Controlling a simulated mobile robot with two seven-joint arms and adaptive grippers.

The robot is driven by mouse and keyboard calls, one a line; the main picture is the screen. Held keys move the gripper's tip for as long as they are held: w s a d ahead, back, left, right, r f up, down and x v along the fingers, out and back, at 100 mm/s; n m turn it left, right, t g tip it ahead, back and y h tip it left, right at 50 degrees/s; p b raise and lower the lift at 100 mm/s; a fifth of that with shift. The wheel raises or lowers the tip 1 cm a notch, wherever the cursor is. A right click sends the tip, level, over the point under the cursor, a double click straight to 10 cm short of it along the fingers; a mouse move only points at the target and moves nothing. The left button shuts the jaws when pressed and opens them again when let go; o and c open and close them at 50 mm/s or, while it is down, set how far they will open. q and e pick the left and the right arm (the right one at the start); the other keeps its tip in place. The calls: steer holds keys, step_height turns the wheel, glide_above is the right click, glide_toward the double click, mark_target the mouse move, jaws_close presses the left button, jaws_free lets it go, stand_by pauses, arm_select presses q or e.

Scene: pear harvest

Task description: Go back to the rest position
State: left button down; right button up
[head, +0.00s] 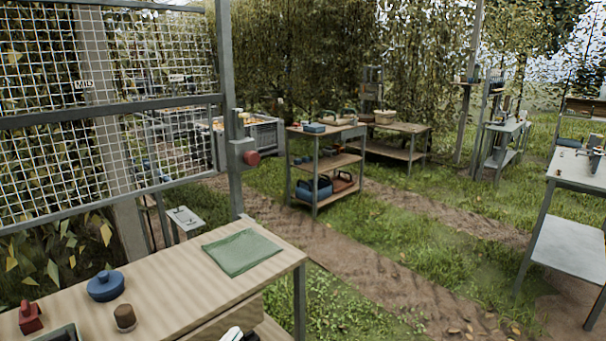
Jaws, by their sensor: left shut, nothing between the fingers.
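Only a small white and black part of my left gripper (236,334) shows, at the bottom edge of the head view. It is in front of the wooden table (185,281), low by its front side. It is shut and holds nothing; most of it is cut off by the frame. My right gripper is not in view.
On the table are a green cloth (241,252), a blue lidded pot (105,286), a brown cup (124,317) and a red object (30,318). A wire mesh gate (110,103) stands behind.

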arm_select(q)
steer(key=s+a+f+n+g+y, duration=0.1)
steer(key=s+f+n, duration=0.4)
steer(key=s+f, duration=0.5)
steer(key=s+a+f+n+g+y, duration=0.2)
steer(key=s+f+n+g, duration=0.2)
steer(key=s+f, duration=0.6)
steer(key=s+n, duration=0.2)
steer(key=s, duration=0.4)
steer(key=shift+a+g+y, duration=0.2)
steer(key=shift+g+y, duration=0.1)
steer(key=shift+w, duration=0.1)
